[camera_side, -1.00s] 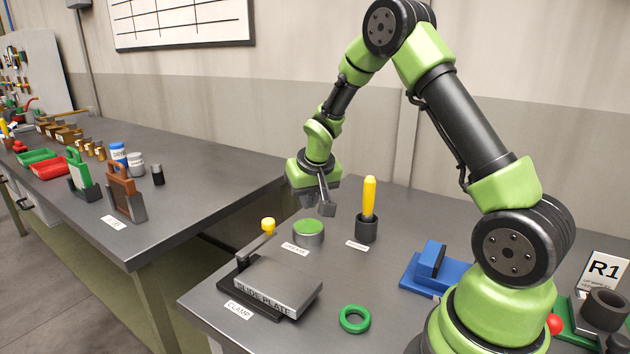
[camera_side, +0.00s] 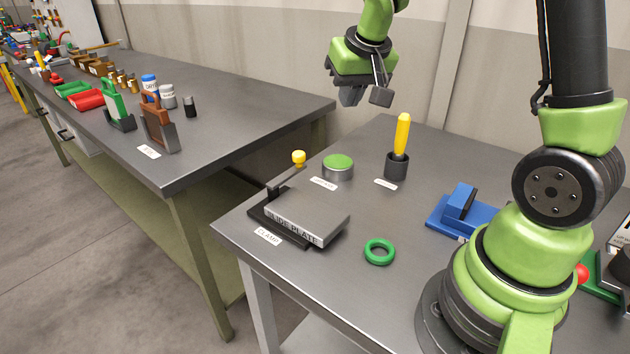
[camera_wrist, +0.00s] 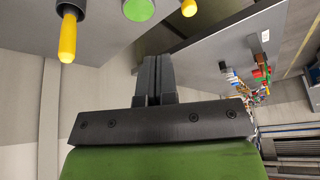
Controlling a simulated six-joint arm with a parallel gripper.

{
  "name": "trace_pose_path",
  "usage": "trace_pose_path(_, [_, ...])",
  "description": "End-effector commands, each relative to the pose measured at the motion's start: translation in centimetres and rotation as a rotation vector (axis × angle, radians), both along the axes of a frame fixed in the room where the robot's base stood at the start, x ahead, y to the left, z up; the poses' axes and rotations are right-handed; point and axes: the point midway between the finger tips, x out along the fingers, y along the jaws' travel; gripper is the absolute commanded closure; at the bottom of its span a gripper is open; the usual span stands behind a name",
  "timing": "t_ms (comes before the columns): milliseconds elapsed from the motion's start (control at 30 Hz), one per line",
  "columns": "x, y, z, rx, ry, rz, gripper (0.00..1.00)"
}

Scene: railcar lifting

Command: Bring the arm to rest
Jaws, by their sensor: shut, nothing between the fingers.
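My gripper (camera_side: 366,95) is in the air above the back of the near table, clear of everything on it. Its fingers are shut and empty. In the wrist view the two dark fingers of my gripper (camera_wrist: 155,75) lie side by side with nothing between them. Below it on the table stand a round tin with a green top (camera_side: 338,166) and a dark cup (camera_side: 396,167) holding a yellow-handled tool (camera_side: 402,132). My upper arm runs out of the top of the side view.
A green ring (camera_side: 379,252) and a blue block fixture (camera_side: 465,210) lie nearer my base. A long bench (camera_side: 215,150) on the left holds trays, bottles and holders. The space around my gripper is free.

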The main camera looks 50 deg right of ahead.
Motion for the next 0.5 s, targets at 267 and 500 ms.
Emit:
trace_pose_path(267, [-7.5,8.1,7.1,0.091,-0.131,0.109,1.00])
trace_pose_path(500, [-14.3,12.6,8.4,0.191,-0.216,0.216,1.00])
